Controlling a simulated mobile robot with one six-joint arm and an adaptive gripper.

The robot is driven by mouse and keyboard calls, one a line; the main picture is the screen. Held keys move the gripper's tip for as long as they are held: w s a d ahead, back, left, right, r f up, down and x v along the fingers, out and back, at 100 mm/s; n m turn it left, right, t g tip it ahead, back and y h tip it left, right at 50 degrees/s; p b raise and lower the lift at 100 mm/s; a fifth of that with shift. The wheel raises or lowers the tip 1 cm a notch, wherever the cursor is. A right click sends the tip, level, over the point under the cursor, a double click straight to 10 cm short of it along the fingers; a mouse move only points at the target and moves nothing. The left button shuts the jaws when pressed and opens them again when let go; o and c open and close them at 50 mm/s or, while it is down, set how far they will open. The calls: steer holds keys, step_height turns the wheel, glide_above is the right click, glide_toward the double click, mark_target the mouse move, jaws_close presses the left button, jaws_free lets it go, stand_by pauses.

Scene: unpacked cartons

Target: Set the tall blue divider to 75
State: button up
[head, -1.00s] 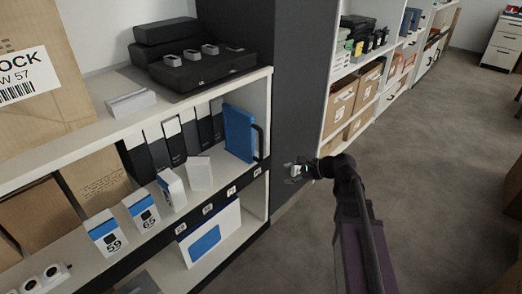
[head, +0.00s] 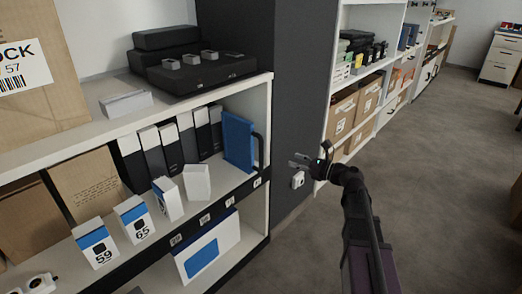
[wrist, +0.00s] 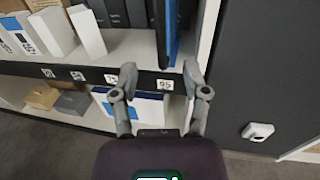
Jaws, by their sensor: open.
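The tall blue divider (head: 238,142) stands upright at the right end of the middle shelf, with a black handle on its right side. In the wrist view only its narrow blue edge (wrist: 173,38) shows, beyond the fingers and near the right one. The shelf's black front edge carries small white number labels. The rightmost label (wrist: 165,85) sits below the divider and looks like 85 or 95. My gripper (head: 298,160) is open and empty, right of the divider and in front of the shelf. Its spread fingers (wrist: 159,70) also show in the wrist view, apart from the divider.
White-and-blue cartons marked 59 (head: 95,243) and 65 (head: 134,219) stand left on the shelf. Dark binders (head: 168,143) stand behind. A dark column (head: 297,80) borders the shelf at right, with a small white device (wrist: 257,131). Grey floor at right is clear.

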steer(key=shift+a, duration=0.1)
glide_above(261, 166)
steer(key=shift+w, duration=0.45)
steer(key=shift+c, duration=0.2)
stand_by(0.3)
jaws_close()
